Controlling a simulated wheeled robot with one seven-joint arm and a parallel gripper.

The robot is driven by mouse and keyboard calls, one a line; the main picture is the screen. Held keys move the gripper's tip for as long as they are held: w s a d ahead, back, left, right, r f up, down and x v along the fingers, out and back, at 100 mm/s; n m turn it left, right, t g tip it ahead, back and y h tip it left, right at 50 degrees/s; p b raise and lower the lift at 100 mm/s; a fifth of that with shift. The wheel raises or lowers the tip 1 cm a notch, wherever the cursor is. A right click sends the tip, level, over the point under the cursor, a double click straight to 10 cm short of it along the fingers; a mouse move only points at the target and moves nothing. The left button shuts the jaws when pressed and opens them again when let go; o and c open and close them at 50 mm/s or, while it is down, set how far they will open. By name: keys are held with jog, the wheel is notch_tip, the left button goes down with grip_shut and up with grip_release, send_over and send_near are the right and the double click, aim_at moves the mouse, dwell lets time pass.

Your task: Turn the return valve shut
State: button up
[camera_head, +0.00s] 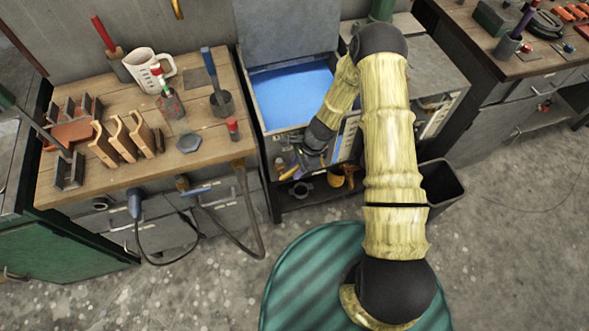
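My gripper (302,163) is at the front of a grey cabinet unit (262,112) with a blue-lined open basin (292,95). It points down and left, and its fingers are small and dark, so I cannot tell if they are open or shut. A small orange-yellow part (289,173) shows right beside the fingertips; I cannot tell if it is the return valve's handle or if I touch it. No valve is clearly recognizable. My forearm covers the unit's right front.
A shelf under the basin holds a dark ring (300,189) and yellow items (343,178). A dark bin (441,183) stands right. Hoses hang at the bench front.

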jog(key=shift+x, duration=0.9)
grip_shut()
